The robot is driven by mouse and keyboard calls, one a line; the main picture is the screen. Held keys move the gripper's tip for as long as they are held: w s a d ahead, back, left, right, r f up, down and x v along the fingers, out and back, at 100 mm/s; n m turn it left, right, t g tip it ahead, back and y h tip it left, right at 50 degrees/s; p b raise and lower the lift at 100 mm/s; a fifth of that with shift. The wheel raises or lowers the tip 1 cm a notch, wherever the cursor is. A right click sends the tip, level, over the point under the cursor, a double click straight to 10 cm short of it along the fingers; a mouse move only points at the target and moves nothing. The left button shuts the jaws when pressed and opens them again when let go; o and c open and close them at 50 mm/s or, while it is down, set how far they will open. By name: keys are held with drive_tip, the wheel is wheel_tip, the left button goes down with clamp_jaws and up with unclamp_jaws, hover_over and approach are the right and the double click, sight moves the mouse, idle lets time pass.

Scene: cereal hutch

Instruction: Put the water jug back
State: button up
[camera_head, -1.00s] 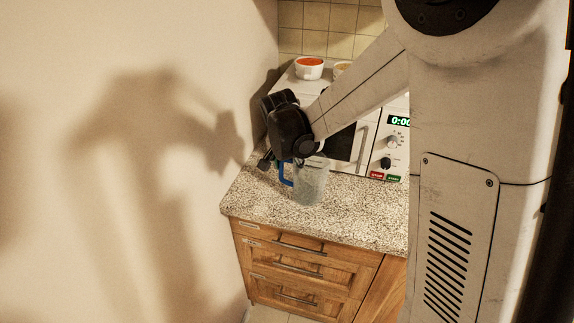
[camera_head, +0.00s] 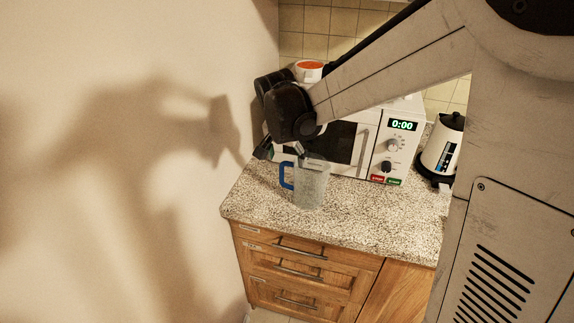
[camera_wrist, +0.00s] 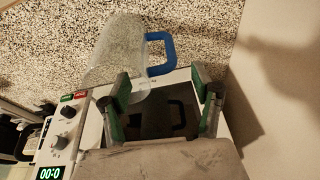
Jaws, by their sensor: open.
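The water jug (camera_head: 311,186) is clear with a blue handle (camera_head: 286,176) on its left side. It stands upright on the speckled countertop in front of the microwave. My gripper (camera_head: 284,152) is above and behind the jug, near the handle, and partly hidden by my wrist in the head view. In the wrist view the jug (camera_wrist: 117,50) lies beyond the fingers, with its blue handle to the right.
A bare wall (camera_head: 150,120) bounds the left. The countertop (camera_head: 370,222) front is clear; wooden drawers (camera_head: 290,262) are below.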

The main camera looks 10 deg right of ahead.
drive_tip(key=s+d+r+n+t+y, duration=0.1)
drive_tip(key=s+r+n, duration=0.1)
drive_tip(key=s+r, duration=0.45)
drive_tip(key=s+d+r+n+t, duration=0.15)
drive_tip(key=s+r, duration=0.25)
drive_tip(key=s, duration=0.5)
drive_tip(key=s+d+f+n+t, duration=0.1)
drive_tip(key=s+f+n, duration=0.1)
drive_tip(key=s, duration=0.8)
drive_tip(key=shift+s+d+f+n+y, duration=0.25)
drive_tip(key=shift+s+d+n+y, duration=0.1)
drive_tip(key=shift+n, duration=0.3)
drive_tip(key=shift+t, duration=0.25)
